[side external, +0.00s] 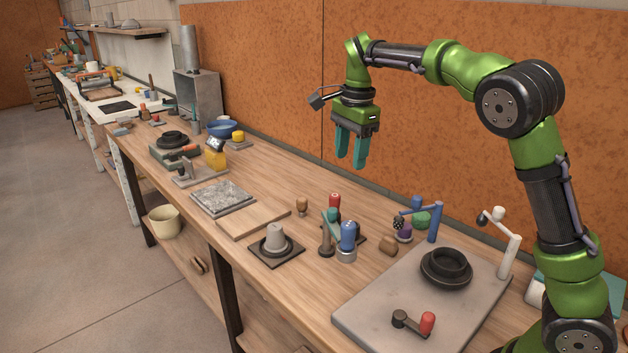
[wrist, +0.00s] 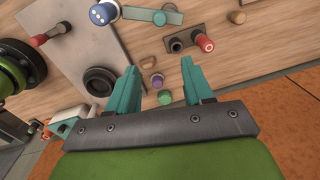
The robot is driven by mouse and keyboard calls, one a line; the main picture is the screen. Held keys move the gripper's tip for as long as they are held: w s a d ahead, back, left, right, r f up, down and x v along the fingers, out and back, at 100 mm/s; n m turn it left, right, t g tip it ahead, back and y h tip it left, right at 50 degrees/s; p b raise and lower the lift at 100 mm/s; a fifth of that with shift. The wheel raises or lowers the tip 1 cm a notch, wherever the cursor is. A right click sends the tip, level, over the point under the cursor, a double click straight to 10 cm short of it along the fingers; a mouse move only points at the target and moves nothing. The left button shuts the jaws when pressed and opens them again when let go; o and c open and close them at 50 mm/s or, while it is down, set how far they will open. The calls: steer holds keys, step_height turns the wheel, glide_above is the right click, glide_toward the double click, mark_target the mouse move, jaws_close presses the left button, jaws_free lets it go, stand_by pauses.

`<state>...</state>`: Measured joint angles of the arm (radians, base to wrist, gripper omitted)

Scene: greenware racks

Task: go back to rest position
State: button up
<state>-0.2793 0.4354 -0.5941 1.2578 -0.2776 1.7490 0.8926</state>
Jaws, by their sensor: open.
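My gripper (side external: 351,150) hangs above the workbench near the orange back wall, with its two teal fingers pointing down. The fingers are apart with nothing between them. In the wrist view, my gripper (wrist: 160,80) shows both teal fingers spread over the bench top, and small objects lie well below them. My green arm curves over from the right side of the side external view. No held object shows in either view.
The wooden bench (side external: 262,175) runs along the wall. Below my gripper stand a blue-topped tool (side external: 347,236), a red-topped tool (side external: 334,203) and a blue post (side external: 435,222). A grey slab (side external: 375,300) bears a black ring (side external: 446,267). The air around my gripper is clear.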

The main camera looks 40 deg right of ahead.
steer(key=s+a+f+n+t+y, duration=0.1)
steer(key=s+a+n+t, duration=0.2)
steer(key=s+n, duration=0.4)
steer(key=s+a+f+n+t+y, duration=0.1)
steer(key=s+a+n+t, duration=0.2)
steer(key=s, duration=1.2)
steer(key=shift+s+a+f+n, duration=0.15)
steer(key=shift+s+a+n, duration=0.25)
steer(key=shift+a+n, duration=1.65)
steer(key=shift+d+n, duration=0.75)
